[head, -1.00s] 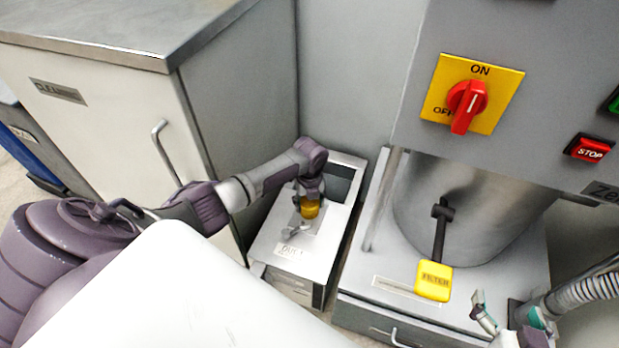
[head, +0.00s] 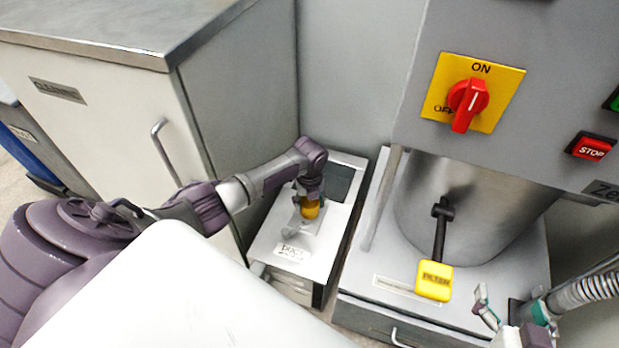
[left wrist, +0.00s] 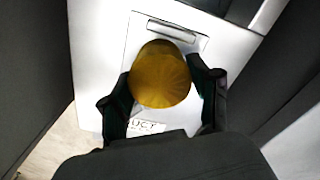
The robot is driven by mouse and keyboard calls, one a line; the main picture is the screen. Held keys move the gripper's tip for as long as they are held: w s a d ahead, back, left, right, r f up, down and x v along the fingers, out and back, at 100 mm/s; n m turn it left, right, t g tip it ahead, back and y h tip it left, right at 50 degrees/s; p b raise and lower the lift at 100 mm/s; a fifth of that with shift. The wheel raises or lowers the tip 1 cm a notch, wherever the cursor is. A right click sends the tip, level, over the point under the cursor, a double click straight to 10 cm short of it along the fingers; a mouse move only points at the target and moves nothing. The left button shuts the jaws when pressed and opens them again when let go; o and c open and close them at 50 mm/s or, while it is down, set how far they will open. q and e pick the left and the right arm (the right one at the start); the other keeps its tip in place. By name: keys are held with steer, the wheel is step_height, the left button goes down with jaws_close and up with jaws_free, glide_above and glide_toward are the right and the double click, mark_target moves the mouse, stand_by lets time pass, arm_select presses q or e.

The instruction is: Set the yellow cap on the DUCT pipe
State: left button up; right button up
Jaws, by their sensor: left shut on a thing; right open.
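The yellow cap (head: 310,209) is held in my left gripper (head: 308,204) above the white unit with the DUCT label (head: 293,253). The left wrist view shows the yellow cap (left wrist: 160,75) from above, between the two dark fingers of my left gripper (left wrist: 163,88). The DUCT pipe is not clearly visible; the cap and gripper cover the spot behind the label. I cannot tell whether the cap touches a pipe. My right gripper (head: 486,308) is open and empty at the lower right in the head view.
A grey machine with a red ON/OFF switch (head: 467,98) and a STOP button (head: 590,148) stands at the right. A yellow FILTER tag (head: 434,281) sits on a black handle (head: 440,230). A CLEANING cabinet (head: 110,130) stands at the left. A ribbed hose (head: 585,291) is at the far right.

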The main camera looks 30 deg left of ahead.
arm_select(q)
steer(key=o, duration=1.2)
steer(key=shift+o, duration=0.2)
steer(key=shift+r, duration=0.1)
step_height(320, 180, up, 12)
